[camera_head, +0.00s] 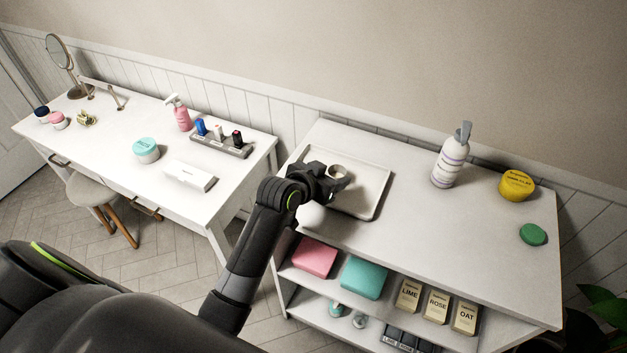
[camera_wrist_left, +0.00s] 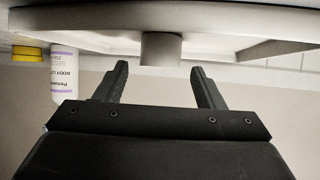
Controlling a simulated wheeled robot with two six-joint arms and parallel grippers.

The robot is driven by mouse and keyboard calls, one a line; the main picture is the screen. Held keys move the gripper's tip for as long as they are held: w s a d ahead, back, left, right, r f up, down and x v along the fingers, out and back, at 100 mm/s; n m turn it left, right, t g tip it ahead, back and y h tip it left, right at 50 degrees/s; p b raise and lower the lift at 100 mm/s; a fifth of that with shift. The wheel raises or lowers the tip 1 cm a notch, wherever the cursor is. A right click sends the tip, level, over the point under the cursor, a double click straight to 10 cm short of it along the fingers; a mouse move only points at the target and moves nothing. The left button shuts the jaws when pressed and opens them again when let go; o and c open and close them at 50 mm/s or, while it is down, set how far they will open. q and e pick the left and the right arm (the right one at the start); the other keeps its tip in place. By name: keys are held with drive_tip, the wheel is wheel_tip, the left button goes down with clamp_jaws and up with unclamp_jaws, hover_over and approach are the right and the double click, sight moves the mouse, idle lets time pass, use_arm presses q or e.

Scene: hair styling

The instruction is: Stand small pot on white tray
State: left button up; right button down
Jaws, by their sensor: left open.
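The small pot (camera_head: 338,171) is a pale round cup with a dark opening, upright within the white tray (camera_head: 371,206) on the right-hand table. My left gripper (camera_head: 327,180) is over the tray beside the pot, and it hides the pot's base in the head view. In the left wrist view, which looks upside down, the grey pot (camera_wrist_left: 161,49) appears to stand on the tray (camera_wrist_left: 262,48). It is just beyond and between the spread fingertips of my left gripper (camera_wrist_left: 160,69). The fingers are apart with nothing between them. My right gripper is not in view.
A white pump bottle (camera_head: 449,165), a yellow tub (camera_head: 515,185) and a green round item (camera_head: 533,234) stand right of the tray, with clear tabletop between. Shelves below hold boxes. A second table (camera_head: 110,130) with several items is at the left.

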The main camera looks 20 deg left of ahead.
use_arm(q)
drive_tip(key=v, duration=0.8)
drive_tip(key=shift+s, duration=0.1)
drive_tip(key=s+a+f+n+g+y, duration=0.1)
drive_tip(key=s+a+f+g+y, duration=0.2)
drive_tip(key=s, duration=0.6)
drive_tip(key=s+a+f+n+g, duration=0.1)
drive_tip(key=s+a+f+g, duration=0.15)
drive_tip(key=s+f, duration=0.45)
drive_tip(key=s+a+f+n+g+y, duration=0.1)
drive_tip(key=s+a+f+g+y, duration=0.2)
drive_tip(key=s, duration=0.9)
wheel_tip(320, 180, down, 23)
drive_tip(key=a+h, duration=0.2)
drive_tip(key=a, duration=0.1)
drive_tip(key=s+d+f+g, duration=0.1)
drive_tip(key=s+f+g, duration=0.1)
drive_tip(key=s+f, duration=1.2)
drive_tip(key=shift+s+d+f, duration=0.35)
drive_tip(key=shift+s+f, duration=0.05)
drive_tip(key=shift+f, duration=0.45)
